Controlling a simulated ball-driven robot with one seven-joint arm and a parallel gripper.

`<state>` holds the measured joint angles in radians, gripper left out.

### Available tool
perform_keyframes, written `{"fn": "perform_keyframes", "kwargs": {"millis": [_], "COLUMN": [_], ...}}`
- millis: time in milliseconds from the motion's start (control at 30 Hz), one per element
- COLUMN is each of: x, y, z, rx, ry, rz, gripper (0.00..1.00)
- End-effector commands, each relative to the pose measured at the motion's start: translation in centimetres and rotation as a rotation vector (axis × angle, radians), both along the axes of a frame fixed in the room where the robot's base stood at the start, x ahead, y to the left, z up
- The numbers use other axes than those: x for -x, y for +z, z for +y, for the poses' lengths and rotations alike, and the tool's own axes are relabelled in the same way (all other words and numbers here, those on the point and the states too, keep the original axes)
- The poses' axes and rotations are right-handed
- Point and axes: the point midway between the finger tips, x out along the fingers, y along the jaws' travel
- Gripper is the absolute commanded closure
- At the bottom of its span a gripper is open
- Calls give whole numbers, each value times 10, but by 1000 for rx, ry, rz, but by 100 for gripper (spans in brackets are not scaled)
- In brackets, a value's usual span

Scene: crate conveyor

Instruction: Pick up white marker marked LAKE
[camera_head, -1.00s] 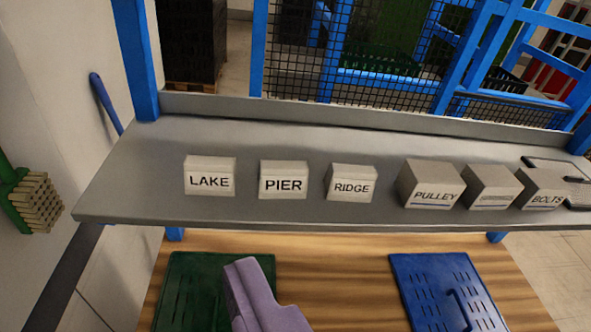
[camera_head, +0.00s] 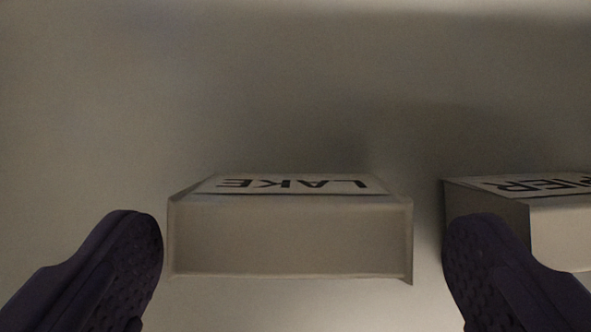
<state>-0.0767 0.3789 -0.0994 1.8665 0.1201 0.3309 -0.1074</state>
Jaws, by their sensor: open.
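The white marker marked LAKE (camera_head: 290,236) is a small white block on the grey shelf. Its label shows upside down in this close view, on the face turned away toward the top of the picture. My gripper (camera_head: 303,265) is open, with one dark, dimpled finger to the left of the block and the other to its right. A gap shows between each finger and the block. I see no contact, and how far the fingertips reach down beside it is hard to tell.
A second white block, its label partly cut off and ending in IER (camera_head: 562,230), stands close on the right. The right finger is in front of the gap between the two blocks and overlaps its edge. The shelf surface (camera_head: 280,100) above the LAKE block is clear.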

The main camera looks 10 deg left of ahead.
Motion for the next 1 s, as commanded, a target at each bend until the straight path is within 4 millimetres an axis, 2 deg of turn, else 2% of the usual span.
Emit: {"fn": "perform_keyframes", "kwargs": {"millis": [233, 500, 567, 700, 733, 1000], "x": [-23, -26, -25, -25, -25, -26], "y": [-30, -34, -34, -33, -33, -32], "z": [2, 2, 2, 2, 2, 2], "rx": [-1, 0, 0, 0, 0, -1], "ry": [-1, 0, 0, 0, 0, 1], "rz": [0, -1, -1, -2, -2, -3], "gripper": [0, 0, 12, 44, 49, 49]}}
